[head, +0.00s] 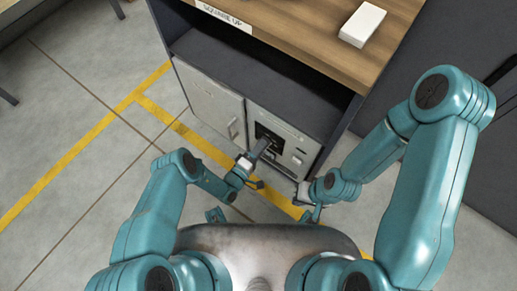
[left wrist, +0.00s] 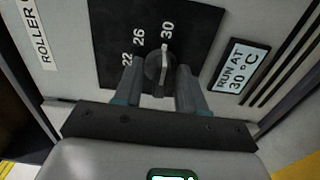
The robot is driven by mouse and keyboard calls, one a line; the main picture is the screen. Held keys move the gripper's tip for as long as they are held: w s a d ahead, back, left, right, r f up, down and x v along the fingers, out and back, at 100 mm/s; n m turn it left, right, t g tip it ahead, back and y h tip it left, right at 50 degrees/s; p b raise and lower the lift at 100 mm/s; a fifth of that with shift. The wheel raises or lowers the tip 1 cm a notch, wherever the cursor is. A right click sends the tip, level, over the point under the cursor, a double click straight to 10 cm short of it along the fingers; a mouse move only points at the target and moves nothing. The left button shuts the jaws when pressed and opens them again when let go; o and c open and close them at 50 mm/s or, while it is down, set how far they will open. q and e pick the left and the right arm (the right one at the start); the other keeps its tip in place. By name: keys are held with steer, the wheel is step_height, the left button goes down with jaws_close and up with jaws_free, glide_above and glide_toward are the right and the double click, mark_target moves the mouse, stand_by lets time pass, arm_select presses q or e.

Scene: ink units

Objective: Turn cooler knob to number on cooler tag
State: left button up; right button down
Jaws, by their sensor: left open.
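The cooler (head: 296,147) is a grey-fronted unit under the wooden bench, with a dark dial plate (left wrist: 190,22) marked 22, 26 and 30. The dark round knob (left wrist: 158,68) has a raised grip with a pale end that points toward 30. The cooler tag (left wrist: 243,66) right of the plate reads "RUN AT 30 °C". My left gripper (head: 264,147) is at the cooler front; in the left wrist view its open fingers (left wrist: 160,78) stand on either side of the knob. Contact cannot be told. My right gripper (head: 306,207) is low in front of the cooler; its jaws are unclear.
A grey cabinet door (head: 212,105) with a handle is left of the cooler. A wooden bench top (head: 300,35) overhangs both, with a white box (head: 362,24) on it. A label starting "ROLLER" (left wrist: 38,35) is left of the dial plate. Floor at left is clear.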

arm_select(q)
steer(key=p+v, duration=0.3)
steer(key=v, duration=1.3)
steer(key=shift+s+a, duration=0.1)
steer(key=shift+s, duration=0.05)
steer(key=shift+r, duration=0.1)
